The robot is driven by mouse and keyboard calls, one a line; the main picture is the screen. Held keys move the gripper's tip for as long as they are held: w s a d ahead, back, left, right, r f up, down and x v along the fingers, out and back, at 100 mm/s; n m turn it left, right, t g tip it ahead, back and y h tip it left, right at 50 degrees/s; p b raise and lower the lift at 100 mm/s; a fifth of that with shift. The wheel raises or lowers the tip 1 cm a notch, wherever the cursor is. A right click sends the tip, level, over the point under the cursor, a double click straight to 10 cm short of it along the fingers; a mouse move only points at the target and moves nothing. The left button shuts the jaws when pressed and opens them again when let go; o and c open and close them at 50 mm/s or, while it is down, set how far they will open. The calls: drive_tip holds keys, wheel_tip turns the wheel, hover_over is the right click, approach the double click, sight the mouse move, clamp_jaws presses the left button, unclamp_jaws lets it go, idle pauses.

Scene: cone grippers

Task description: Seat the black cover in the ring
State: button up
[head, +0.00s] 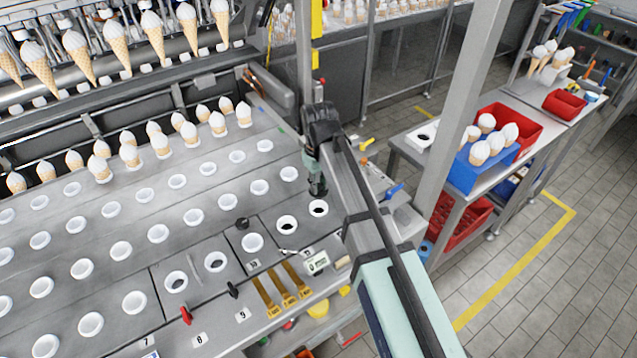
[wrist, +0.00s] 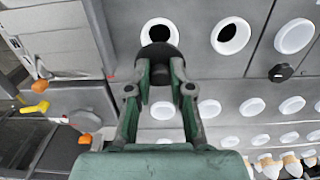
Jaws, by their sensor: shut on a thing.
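My gripper (head: 317,186) is low over the right end of the grey metal plate. In the wrist view my gripper (wrist: 160,72) is shut on the black cover (wrist: 159,52), which sits between the fingertips. In the head view the cover is mostly hidden by the fingers. A white ring with a dark opening (head: 318,208) is just in front of the fingertips; it also shows in the wrist view (wrist: 145,31), partly hidden behind the cover. The cover overlaps the ring's edge in that view; I cannot tell whether they touch.
Another dark-centred ring (head: 287,224) lies left of it. A black knob (head: 242,223) and a red-handled tool (head: 186,315) are on the plate. Rows of cones (head: 128,150) stand behind. A grey post (head: 462,105) rises at right.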

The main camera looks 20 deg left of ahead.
wheel_tip(320, 180, down, 6)
drive_tip(key=b, duration=0.2)
drive_tip(key=shift+f, duration=0.2)
idle(0.5)
idle(0.4)
drive_tip(key=o, duration=0.8)
drive_tip(key=shift+r, duration=0.15)
wheel_tip(320, 180, up, 12)
drive_tip(key=shift+f, duration=0.1)
drive_tip(key=shift+b, duration=0.3)
